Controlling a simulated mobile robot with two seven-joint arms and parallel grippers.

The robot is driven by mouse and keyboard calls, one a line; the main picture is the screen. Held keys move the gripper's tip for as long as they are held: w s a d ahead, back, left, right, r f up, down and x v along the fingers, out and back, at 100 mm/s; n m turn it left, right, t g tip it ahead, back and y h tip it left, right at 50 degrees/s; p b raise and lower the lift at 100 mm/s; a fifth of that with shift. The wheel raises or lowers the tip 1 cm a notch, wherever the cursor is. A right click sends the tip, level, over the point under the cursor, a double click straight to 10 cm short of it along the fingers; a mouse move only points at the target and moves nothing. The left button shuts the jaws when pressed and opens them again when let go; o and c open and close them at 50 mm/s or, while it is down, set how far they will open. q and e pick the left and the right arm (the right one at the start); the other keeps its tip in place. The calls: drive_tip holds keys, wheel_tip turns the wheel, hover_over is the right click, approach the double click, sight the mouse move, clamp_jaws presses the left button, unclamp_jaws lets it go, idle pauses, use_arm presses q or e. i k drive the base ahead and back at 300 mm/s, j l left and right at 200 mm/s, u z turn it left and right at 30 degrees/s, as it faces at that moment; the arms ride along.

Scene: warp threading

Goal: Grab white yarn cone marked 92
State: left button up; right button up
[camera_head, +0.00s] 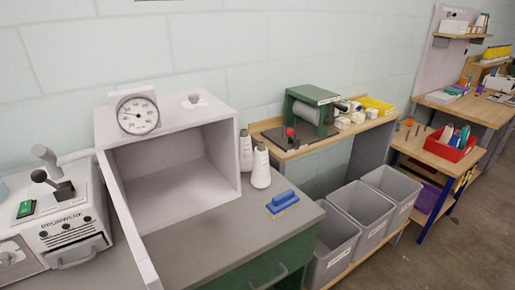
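Two white yarn cones stand upright on the grey worktop, just right of an open white box. The front cone (261,167) is nearer to me. The rear cone (245,150) stands behind it and to its left, partly against the box's side in the picture. Any number marked on the cones is too small to read, so I cannot tell which one is 92. Neither of my grippers is in view.
The open white box (170,124) with a dial gauge (138,114) is left of the cones. A blue-handled brush (283,202) lies in front of them on the right. Grey bins (331,238) stand right of the green cabinet (275,262). The worktop's front is clear.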

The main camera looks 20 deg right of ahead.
sight(246, 156)
drive_tip(key=i+l, duration=0.1)
drive_tip(key=l, duration=0.4)
drive_tip(key=i+l, duration=0.15)
drive_tip(key=l, duration=0.4)
drive_tip(key=i+l+u, duration=0.1)
drive_tip(key=l, duration=0.4)
drive_tip(key=i+l, duration=0.1)
drive_tip(key=l, duration=0.45)
